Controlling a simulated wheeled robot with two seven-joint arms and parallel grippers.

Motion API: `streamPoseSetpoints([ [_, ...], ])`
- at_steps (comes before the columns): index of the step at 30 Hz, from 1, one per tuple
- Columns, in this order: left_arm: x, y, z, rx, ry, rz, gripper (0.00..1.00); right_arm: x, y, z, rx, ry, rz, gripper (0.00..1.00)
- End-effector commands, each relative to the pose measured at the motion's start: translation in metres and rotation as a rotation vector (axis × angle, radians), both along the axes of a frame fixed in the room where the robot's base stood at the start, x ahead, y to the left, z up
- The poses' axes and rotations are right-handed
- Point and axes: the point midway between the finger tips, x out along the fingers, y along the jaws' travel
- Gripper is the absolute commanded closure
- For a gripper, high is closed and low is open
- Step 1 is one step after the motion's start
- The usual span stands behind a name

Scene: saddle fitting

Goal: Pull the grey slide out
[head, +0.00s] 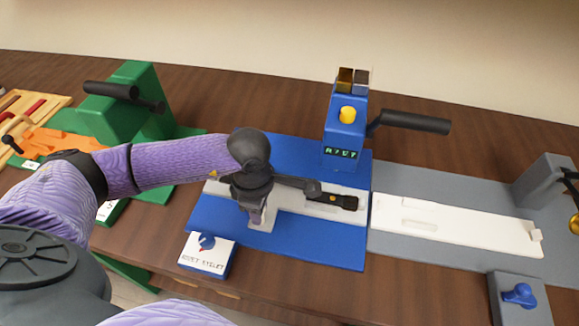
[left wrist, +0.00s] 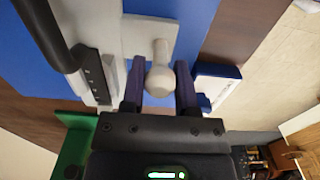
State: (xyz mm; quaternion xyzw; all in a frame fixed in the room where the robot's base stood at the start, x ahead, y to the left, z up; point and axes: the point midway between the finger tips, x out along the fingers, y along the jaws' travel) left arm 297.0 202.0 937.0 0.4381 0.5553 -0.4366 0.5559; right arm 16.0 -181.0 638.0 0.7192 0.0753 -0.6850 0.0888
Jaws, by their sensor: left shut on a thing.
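The grey slide is a pale grey plate with a round-ended knob, on the blue station (head: 215,216). In the left wrist view the slide's plate (left wrist: 148,33) lies flat on the blue base, and its knob (left wrist: 160,78) stands between my fingers. My left gripper (left wrist: 160,90) is shut on this knob, one dark finger on each side. In the head view my left gripper (head: 256,208) is over the front part of the blue base and hides much of the slide. My right gripper is not in view.
The blue press (head: 345,130) with a black lever (head: 415,122) stands behind. A white cross rail holds a dark strap (head: 332,200). A small labelled box (head: 207,255) sits at the front edge. A grey station with a white tray (head: 455,225) is right; a green press (head: 135,110) is left.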

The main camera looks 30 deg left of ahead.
Motion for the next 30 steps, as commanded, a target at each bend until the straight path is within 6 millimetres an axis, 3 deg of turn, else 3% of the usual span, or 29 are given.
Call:
streamPoseSetpoints([
  [30, -0.059, -0.014, 0.001, -0.001, 0.005, -0.002, 0.94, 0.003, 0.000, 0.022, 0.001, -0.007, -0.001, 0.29],
])
